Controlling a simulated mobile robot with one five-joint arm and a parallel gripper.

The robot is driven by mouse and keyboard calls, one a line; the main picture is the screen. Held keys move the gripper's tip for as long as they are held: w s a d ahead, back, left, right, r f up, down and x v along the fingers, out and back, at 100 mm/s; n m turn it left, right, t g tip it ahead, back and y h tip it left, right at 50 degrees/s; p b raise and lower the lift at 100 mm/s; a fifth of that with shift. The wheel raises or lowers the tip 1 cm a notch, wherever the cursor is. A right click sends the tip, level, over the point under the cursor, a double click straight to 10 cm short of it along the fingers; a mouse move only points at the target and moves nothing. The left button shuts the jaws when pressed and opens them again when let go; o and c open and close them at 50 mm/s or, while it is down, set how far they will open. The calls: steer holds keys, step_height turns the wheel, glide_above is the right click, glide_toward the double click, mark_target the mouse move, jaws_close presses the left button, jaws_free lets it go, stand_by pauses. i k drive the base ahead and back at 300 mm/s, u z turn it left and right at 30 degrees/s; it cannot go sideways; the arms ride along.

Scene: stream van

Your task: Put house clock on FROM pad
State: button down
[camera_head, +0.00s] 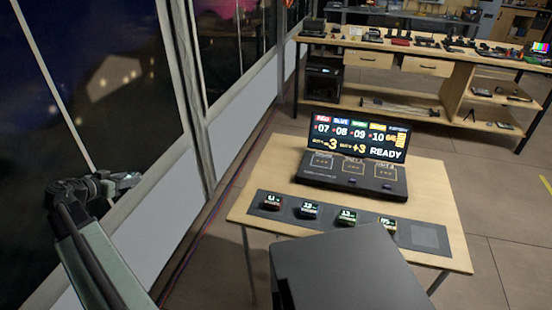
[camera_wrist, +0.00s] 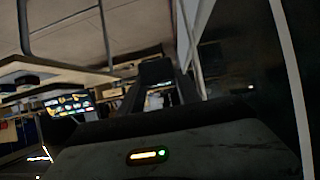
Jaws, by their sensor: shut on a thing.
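My gripper (camera_head: 128,181) is at the left in the head view, raised near the window, well left of the table. It is shut on a small dark thing (camera_wrist: 155,71) that shows between the fingers in the wrist view. Its face is turned away, so I cannot tell for sure that it is the house clock. A dark console (camera_head: 350,181) with a lit screen (camera_head: 358,137) stands on the table. Three marked pads lie on its deck; their labels are too small to read, so I cannot tell which is FROM. The pads look empty.
Several small lit clocks, such as the leftmost (camera_head: 272,202), stand on a grey strip (camera_head: 290,209) along the front of the table (camera_head: 262,172). The strip's right-end square (camera_head: 425,237) is empty. A workbench (camera_head: 400,47) stands behind. Window frames rise near my arm.

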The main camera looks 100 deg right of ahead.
mark_target(322, 161)
steer(key=u, duration=0.15)
steer(key=k, duration=1)
steer(key=z, duration=0.15)
